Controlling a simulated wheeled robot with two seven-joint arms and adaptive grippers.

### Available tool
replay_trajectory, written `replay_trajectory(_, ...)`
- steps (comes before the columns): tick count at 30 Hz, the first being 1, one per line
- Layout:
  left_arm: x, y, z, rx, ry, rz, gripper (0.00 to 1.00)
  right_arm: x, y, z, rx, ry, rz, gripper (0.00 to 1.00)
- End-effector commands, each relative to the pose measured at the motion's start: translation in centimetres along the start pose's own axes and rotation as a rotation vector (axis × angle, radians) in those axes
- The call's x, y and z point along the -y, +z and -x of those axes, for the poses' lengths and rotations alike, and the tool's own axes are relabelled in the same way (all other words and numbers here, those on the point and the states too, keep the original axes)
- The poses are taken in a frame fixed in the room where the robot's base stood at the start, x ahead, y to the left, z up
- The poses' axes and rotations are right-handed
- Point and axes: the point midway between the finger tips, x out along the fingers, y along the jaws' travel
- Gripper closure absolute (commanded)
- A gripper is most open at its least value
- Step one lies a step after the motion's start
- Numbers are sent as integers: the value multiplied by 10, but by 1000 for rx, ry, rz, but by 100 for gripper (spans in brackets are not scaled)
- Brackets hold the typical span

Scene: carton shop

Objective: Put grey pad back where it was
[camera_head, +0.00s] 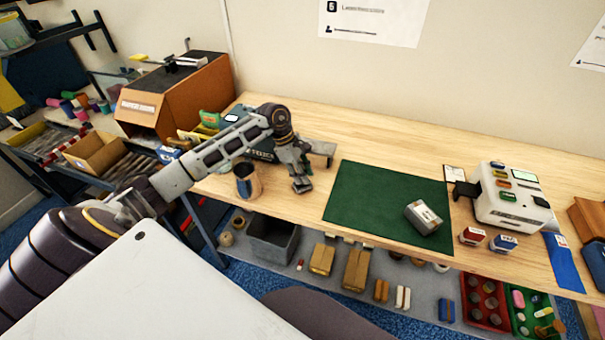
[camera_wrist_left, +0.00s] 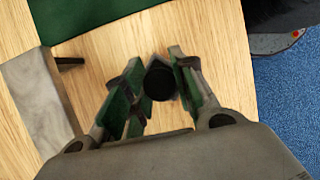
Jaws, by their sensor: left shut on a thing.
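My left gripper (camera_head: 302,184) is low over the wooden table, left of the green mat (camera_head: 365,198). In the left wrist view its green-lined fingers (camera_wrist_left: 158,88) are shut on a small dark round thing (camera_wrist_left: 159,82). I see only its round end, so I cannot tell whether it is the grey pad. It is too small and covered to make out in the head view. A grey-topped boxy item (camera_head: 423,217) lies on the front right of the mat, apart from the gripper. My right gripper is out of view.
A grey bracket-like piece (camera_head: 321,150) stands just behind the gripper, and a dark cup (camera_head: 248,183) to its left. A white machine (camera_head: 508,200) and small boxes (camera_head: 472,236) stand right of the mat. The left part of the mat is clear.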

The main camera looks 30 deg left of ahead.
Motion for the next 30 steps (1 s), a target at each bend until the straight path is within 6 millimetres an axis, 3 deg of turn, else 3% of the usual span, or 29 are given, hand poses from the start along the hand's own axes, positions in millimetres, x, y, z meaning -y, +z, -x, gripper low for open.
replay_trajectory(5,0,-1,-3,0,0,0,93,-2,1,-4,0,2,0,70)
replay_trajectory(6,0,-1,-3,0,0,0,71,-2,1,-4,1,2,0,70)
replay_trajectory(11,0,-1,-2,0,0,0,52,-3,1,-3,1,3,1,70)
replay_trajectory(25,0,0,-1,0,0,0,52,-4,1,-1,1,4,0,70)
replay_trajectory(30,-1,0,9,-2,2,-1,52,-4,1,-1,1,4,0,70)
